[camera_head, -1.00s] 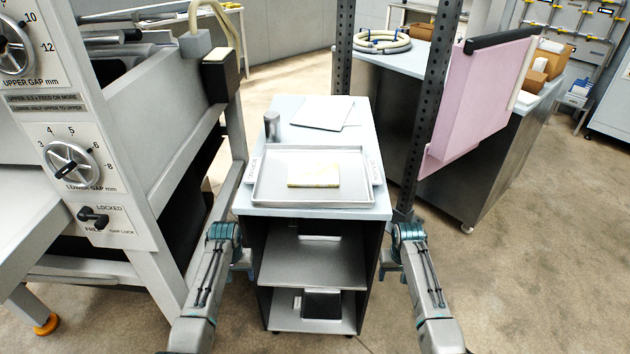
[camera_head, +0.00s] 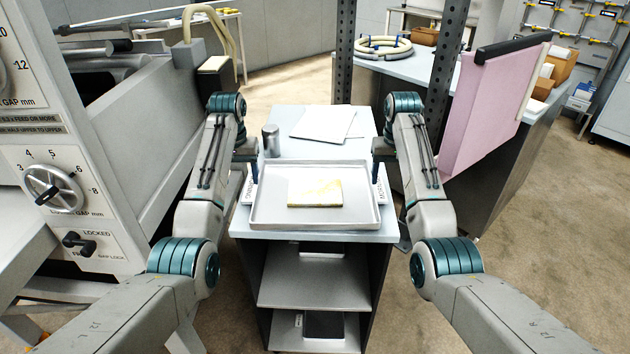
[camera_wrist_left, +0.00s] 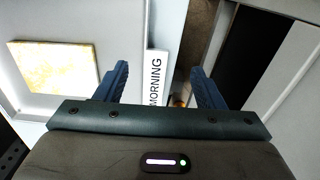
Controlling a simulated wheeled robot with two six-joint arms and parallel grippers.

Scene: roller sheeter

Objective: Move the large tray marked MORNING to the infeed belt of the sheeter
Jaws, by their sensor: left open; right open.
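The large grey tray (camera_head: 270,222) lies flat on top of the cart, with a pale yellowish slab (camera_head: 315,192) on it. Its white label reading MORNING (camera_wrist_left: 156,80) shows in the left wrist view. My left gripper (camera_head: 250,172) is open at the tray's left side. In the left wrist view its two fingers (camera_wrist_left: 160,82) stand apart on either side of the label; I cannot tell whether they touch the tray. My right gripper (camera_head: 381,172) is open at the tray's right side, its fingertips partly hidden. The sheeter (camera_head: 135,140) stands at the left; its infeed belt is not clearly seen.
The cart (camera_head: 300,258) has lower shelves. A perforated post (camera_head: 445,70) and a pink panel (camera_head: 490,100) stand close on the right. Bare floor (camera_head: 550,250) is at the right.

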